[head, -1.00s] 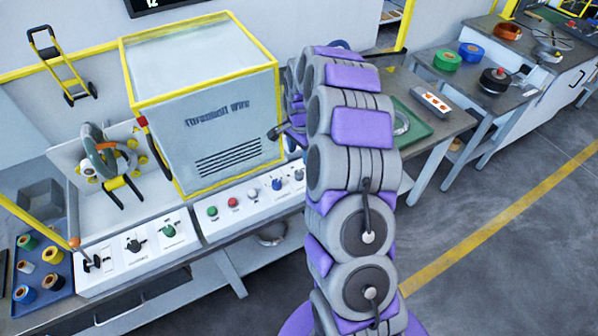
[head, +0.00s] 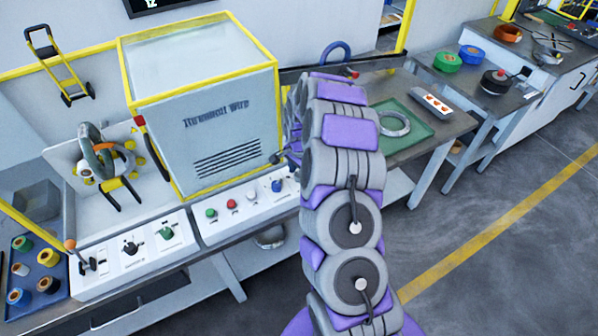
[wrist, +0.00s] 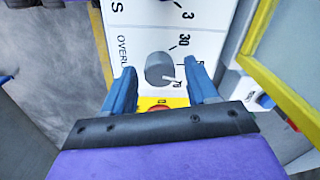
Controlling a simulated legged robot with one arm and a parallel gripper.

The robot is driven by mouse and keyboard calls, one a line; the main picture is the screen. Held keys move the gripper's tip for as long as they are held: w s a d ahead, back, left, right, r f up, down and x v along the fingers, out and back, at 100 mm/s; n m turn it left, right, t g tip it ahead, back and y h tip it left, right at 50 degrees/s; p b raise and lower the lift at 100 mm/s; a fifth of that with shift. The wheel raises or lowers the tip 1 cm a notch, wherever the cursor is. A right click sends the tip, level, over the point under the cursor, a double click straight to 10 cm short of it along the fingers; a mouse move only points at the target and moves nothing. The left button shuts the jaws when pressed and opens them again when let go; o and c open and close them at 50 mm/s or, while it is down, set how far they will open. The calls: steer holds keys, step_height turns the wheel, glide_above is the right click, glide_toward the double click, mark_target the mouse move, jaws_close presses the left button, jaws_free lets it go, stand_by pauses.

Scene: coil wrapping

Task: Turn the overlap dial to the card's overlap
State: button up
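The overlap dial (wrist: 157,69) is a round grey knob with a white pointer on a white panel (wrist: 135,20) in the wrist view. Part of the word OVERLAP is printed beside it, and 30 and partly covered numbers lie around it. The pointer is toward the lower right, near a number that looks like 70. My gripper (wrist: 160,72) has its two blue fingers apart, one on each side of the dial; I cannot tell whether they touch it. In the head view my arm hides most of the gripper and I cannot make out the dial. No card is legible.
A yellow plate with a red button (wrist: 160,106) sits below the dial, between the fingers. A yellow-framed machine cover (head: 200,110) stands behind the control panel (head: 245,208) in the head view. A green tray (head: 410,140) holding a ring-shaped coil (head: 394,122) lies right of my arm.

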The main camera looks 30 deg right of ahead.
steer(key=c, duration=1)
steer(key=shift+o, duration=0.2)
steer(key=shift+r+n+p, duration=0.1)
steer(key=shift+n+p, duration=0.25)
steer(key=shift+n, duration=0.05)
steer(key=shift+n+p, duration=0.75)
steer(key=shift+n, duration=0.25)
steer(key=n+p, duration=0.2)
steer(key=n, duration=0.2)
steer(key=shift+w+n, duration=0.1)
steer(key=shift+n, duration=0.2)
steer(key=n+p, duration=0.1)
steer(key=n, duration=0.2)
steer(key=shift+n, duration=2.1)
